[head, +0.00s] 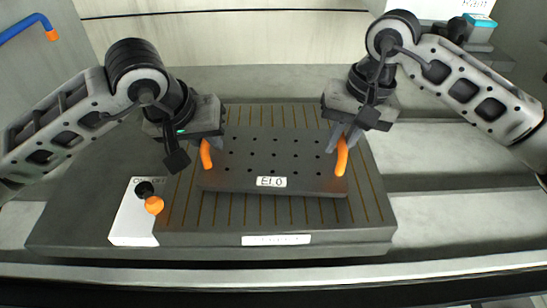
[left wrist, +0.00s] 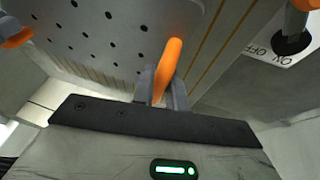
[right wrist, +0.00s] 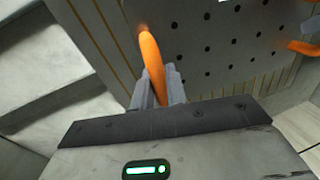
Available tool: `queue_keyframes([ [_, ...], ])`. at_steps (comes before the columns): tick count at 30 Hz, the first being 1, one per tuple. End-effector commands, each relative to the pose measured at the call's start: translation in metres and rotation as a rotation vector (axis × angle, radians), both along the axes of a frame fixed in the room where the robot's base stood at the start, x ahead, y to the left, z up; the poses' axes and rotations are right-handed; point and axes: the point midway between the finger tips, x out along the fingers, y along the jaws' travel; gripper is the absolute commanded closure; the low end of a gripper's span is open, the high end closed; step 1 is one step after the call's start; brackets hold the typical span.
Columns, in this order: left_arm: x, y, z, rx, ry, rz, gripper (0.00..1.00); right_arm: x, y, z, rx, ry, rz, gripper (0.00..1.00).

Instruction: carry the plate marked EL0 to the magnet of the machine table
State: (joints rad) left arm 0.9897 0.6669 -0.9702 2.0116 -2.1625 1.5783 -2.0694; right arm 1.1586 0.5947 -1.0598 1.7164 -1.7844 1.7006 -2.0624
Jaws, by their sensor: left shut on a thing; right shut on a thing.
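The plate marked EL0 (head: 270,160) is dark grey with several holes, a white label and an orange handle at each side. It lies on or just above the striped magnet (head: 225,212); I cannot tell whether it touches. My left gripper (head: 205,142) is shut on the left orange handle (head: 206,155); this handle also shows in the left wrist view (left wrist: 168,65). My right gripper (head: 345,135) is shut on the right orange handle (head: 342,158), also seen in the right wrist view (right wrist: 152,62).
A white switch panel (head: 133,222) with an orange-tipped lever (head: 153,204) stands at the magnet's left front. A blank-looking white label (head: 276,240) is on the front edge. A teal-topped box (head: 480,28) stands at the back right. Grey ledges to the right are clear.

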Motion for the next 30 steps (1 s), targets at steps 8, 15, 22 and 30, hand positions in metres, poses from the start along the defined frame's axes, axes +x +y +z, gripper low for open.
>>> queue_keyframes([
  [8, 0.001, 0.002, -0.008, 0.005, 0.001, 0.005, 0.64, 0.0, -0.002, -0.008, -0.006, 0.001, -0.004, 0.64],
  [15, 0.0, 0.001, -0.006, 0.002, -0.001, 0.002, 0.64, 0.0, -0.001, -0.007, -0.002, 0.001, -0.002, 0.64],
  [22, -0.01, 0.008, 0.022, 0.002, -0.007, 0.002, 0.64, 0.0, 0.0, -0.007, -0.001, 0.0, 0.0, 0.64],
  [30, -0.032, 0.019, 0.074, 0.003, -0.006, 0.003, 0.64, 0.0, 0.0, -0.007, 0.0, 0.0, 0.0, 0.64],
])
